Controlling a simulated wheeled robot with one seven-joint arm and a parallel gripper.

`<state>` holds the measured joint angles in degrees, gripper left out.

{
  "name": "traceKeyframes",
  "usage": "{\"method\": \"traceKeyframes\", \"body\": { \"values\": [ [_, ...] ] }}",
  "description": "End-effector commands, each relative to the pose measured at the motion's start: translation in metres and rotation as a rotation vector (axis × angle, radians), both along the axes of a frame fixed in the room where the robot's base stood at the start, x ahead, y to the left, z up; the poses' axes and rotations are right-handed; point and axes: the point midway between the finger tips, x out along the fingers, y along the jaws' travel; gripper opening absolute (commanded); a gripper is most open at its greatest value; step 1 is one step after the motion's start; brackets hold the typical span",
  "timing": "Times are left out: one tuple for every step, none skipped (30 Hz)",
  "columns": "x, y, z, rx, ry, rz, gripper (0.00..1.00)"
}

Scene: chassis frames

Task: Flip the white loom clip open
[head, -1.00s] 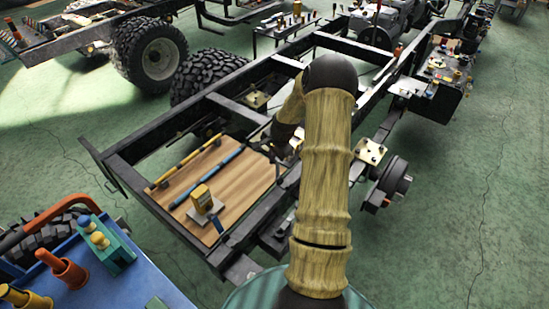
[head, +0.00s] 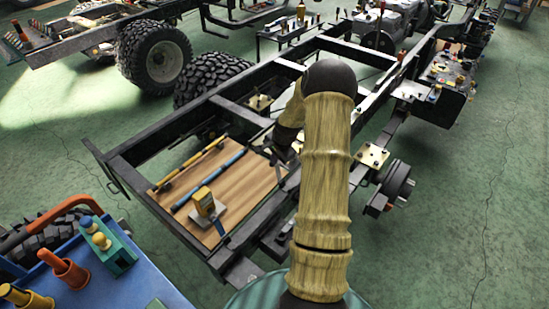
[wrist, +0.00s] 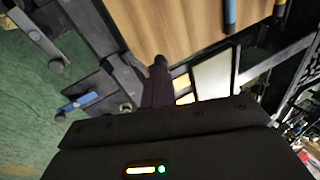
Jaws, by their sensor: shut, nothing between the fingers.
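My gripper (head: 278,160) reaches down at the right end of the wooden board, beside the dark chassis rail. In the wrist view its dark, shut fingers (wrist: 159,78) lie over the board's edge, with nothing seen between them. Just right of the fingers are a small yellow piece (wrist: 182,83) and a small white piece (wrist: 186,99). The white piece may be the white loom clip, but it is partly hidden by my gripper's body. I cannot tell whether the clip is open or shut, or whether the fingers touch it.
The wooden board (head: 235,190) lies across the chassis frame (head: 126,143). A blue cart (head: 105,275) stands at lower left. Green floor is clear at right.

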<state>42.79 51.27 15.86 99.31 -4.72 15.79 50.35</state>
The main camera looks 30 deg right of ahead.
Motion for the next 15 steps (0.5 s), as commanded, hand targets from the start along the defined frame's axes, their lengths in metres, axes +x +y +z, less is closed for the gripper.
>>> {"method": "traceKeyframes", "body": {
  "values": [
    [-0.0030, -0.0010, -0.0008, 0.001, 0.003, -0.001, 0.00],
    [-0.0039, -0.0012, -0.0010, 0.001, 0.003, -0.001, 0.00],
    [-0.0047, -0.0012, -0.0012, 0.001, 0.003, -0.001, 0.00],
    [-0.0050, -0.0013, -0.0013, 0.001, 0.003, -0.001, 0.00],
    [-0.0052, -0.0013, -0.0013, 0.001, 0.003, -0.001, 0.00],
    [-0.0049, -0.0009, -0.0014, 0.001, 0.003, 0.001, 0.00],
    [-0.0049, -0.0007, -0.0014, 0.001, 0.003, 0.001, 0.00],
    [-0.0048, -0.0006, -0.0014, 0.001, 0.003, 0.001, 0.00],
    [-0.0046, -0.0006, -0.0014, 0.001, 0.003, 0.001, 0.00],
    [-0.0046, -0.0006, -0.0014, 0.001, 0.003, 0.001, 0.00],
    [-0.0046, -0.0006, -0.0014, 0.001, 0.003, 0.001, 0.00],
    [-0.0046, -0.0006, -0.0011, 0.001, 0.003, 0.001, 0.00],
    [-0.0047, -0.0006, -0.0005, 0.001, 0.003, 0.001, 0.00],
    [-0.0050, -0.0006, 0.0003, 0.001, 0.003, 0.001, 0.00],
    [-0.0056, -0.0006, 0.0021, 0.001, 0.003, 0.001, 0.00]
  ]
}}
